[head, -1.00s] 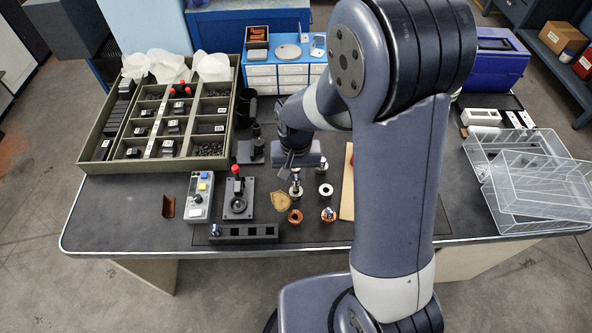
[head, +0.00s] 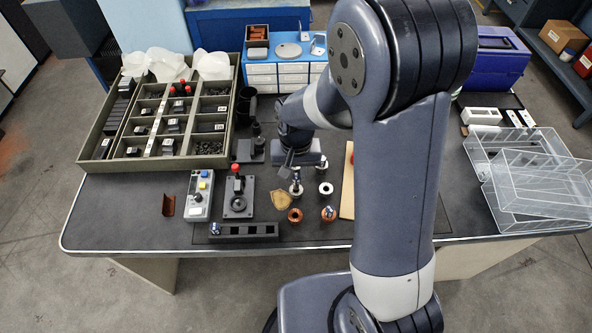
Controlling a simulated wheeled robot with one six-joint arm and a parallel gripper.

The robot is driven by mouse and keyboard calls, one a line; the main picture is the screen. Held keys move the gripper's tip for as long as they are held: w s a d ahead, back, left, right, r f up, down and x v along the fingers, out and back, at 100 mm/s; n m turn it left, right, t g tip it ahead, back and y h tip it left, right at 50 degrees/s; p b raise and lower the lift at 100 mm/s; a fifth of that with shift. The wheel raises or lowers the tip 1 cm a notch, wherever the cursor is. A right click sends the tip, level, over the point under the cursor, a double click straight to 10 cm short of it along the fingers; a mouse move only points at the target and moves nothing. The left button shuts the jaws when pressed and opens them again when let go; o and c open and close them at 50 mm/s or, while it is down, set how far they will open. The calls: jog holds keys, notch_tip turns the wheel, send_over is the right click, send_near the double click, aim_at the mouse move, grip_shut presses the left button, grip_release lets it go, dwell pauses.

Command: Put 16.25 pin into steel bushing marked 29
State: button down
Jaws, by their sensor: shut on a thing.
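My gripper (head: 296,171) points down over the middle of the bench, shut on a thin metallic pin (head: 296,181). The pin is upright, directly above or just inside a steel-coloured ring bushing (head: 296,191); I cannot tell whether its tip has entered. Another pale steel bushing (head: 326,189) lies to the right with an open hole. Two copper-coloured bushings sit nearer the front, one empty (head: 295,215) and one with a small pin-like piece in it (head: 328,214). The markings on the pin and bushings are too small to read.
A black slotted rack (head: 245,231) lies at the front, with a small piece at its left end. A black fixture with a red knob (head: 238,205) and a grey control box (head: 199,197) stand left. A compartment tray (head: 108,148) is back left; clear bins (head: 540,185) are right.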

jog(key=shift+f+b, duration=1.55)
jog(key=shift+f, duration=0.3)
jog(key=c, duration=1.2)
grip_release()
jog(key=shift+c, duration=0.2)
notch_tip(320, 180, up, 11)
jog(key=shift+f, duration=0.1)
notch_tip(320, 180, down, 11)
jog(key=shift+r, duration=0.1)
jog(key=shift+r+p, duration=0.35)
jog(key=shift+r, duration=0.05)
